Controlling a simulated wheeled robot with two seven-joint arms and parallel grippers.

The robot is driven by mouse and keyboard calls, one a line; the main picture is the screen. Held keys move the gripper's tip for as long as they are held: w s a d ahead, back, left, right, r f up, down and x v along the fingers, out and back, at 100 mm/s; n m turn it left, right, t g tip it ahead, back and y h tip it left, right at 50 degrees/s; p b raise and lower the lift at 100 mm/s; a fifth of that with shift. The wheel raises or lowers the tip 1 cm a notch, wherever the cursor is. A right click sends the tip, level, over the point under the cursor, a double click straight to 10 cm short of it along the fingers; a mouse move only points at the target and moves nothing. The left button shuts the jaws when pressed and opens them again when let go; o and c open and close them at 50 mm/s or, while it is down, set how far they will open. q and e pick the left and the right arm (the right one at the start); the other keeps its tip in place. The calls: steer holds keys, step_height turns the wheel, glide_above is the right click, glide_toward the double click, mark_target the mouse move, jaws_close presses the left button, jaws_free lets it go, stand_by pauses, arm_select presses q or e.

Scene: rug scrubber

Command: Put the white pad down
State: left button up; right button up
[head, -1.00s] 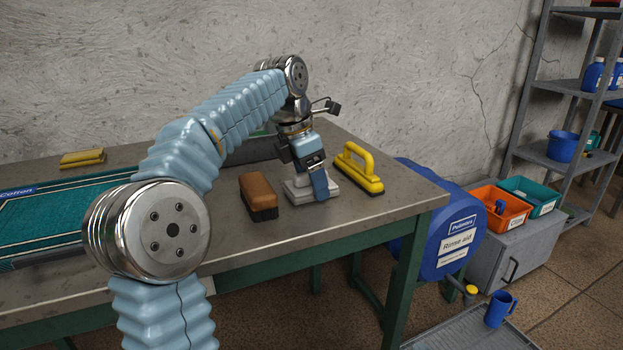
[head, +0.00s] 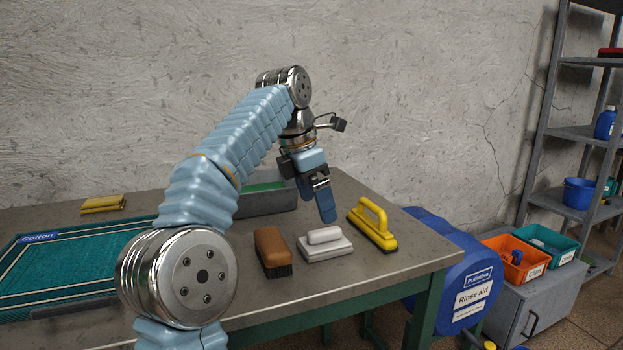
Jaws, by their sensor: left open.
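The white pad (head: 325,248), a pale block with a rounded handle on top, lies flat on the grey metal table (head: 330,284). It sits between a brown brush and a yellow-handled scrubber. My left gripper (head: 327,214) is open and empty, pointing down just above and behind the white pad, apart from it. One blue finger shows clearly and the other is largely hidden. My right gripper is not in view.
The wooden brush (head: 271,247) stands close left of the pad, the yellow scrubber (head: 372,226) close right. A grey tray (head: 268,206) is behind. A teal rug (head: 75,262) and yellow cloths (head: 103,204) lie left.

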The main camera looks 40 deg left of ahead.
mark_target(311, 233)
arm_select(q)
steer(key=shift+v, duration=1.65)
